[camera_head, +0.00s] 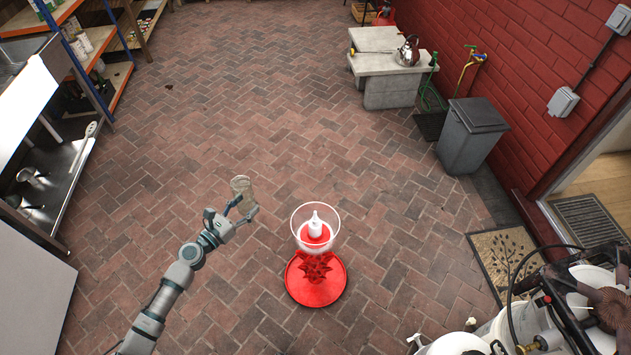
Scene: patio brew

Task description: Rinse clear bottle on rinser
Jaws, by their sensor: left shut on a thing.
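The clear bottle (242,187) is held in my left gripper (246,211), which is shut on it. The bottle looks pale and see-through and is above the brick floor, up and left of the rinser. The rinser (316,278) has a round red base, a red spiked middle, and a clear bowl (334,216) on top with a white nozzle (315,224) in it. The bottle is apart from the rinser. My right gripper is not in view.
A metal counter (62,180) and shelves (95,45) stand at the left. A grey bin (471,135) and a stone bench with a kettle (408,50) are at the upper right. Brewing gear (520,325) fills the lower right.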

